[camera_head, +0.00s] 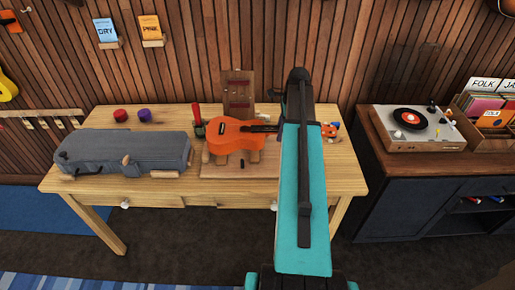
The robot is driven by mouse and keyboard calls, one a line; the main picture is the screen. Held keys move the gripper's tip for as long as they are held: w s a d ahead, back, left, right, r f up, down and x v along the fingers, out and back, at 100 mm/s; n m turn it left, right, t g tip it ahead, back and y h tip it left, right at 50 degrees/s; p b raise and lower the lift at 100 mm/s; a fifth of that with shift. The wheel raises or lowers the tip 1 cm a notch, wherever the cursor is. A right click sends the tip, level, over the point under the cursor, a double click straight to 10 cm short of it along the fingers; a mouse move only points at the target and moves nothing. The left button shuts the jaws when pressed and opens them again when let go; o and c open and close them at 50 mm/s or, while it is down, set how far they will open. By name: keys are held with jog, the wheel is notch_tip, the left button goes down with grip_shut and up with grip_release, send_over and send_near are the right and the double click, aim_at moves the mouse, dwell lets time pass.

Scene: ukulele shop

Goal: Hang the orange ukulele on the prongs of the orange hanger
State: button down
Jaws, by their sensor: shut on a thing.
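The orange ukulele (232,136) is at the middle of the wooden table, its body at the left and its neck running right behind my teal arm. Its headstock (328,130) shows on the arm's right side. Wooden blocks show below the body. My arm reaches over the table, and my gripper's fingers are hidden behind it, so their hold on the neck cannot be seen.
A grey case (125,150) covers the table's (338,182) left part. Red (120,115) and purple (144,114) round items stand behind it. An upright wooden board (238,88) stands behind the ukulele. A record player (412,125) is on the dark cabinet at right.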

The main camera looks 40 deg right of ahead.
jog(key=shift+r, duration=0.15)
jog(key=shift+w+a+p+v, duration=0.1)
jog(key=shift+p+v, duration=0.45)
jog(key=shift+v, duration=0.25)
jog(key=shift+w+a+p+v, duration=0.1)
jog(key=shift+a+p+v, duration=0.05)
jog(key=shift+p+v, duration=0.55)
jog(key=shift+w+a+p+v, duration=0.15)
jog(key=shift+p+v, duration=0.3)
jog(key=shift+v, duration=0.4)
jog(key=shift+r, duration=0.1)
dwell(0.3)
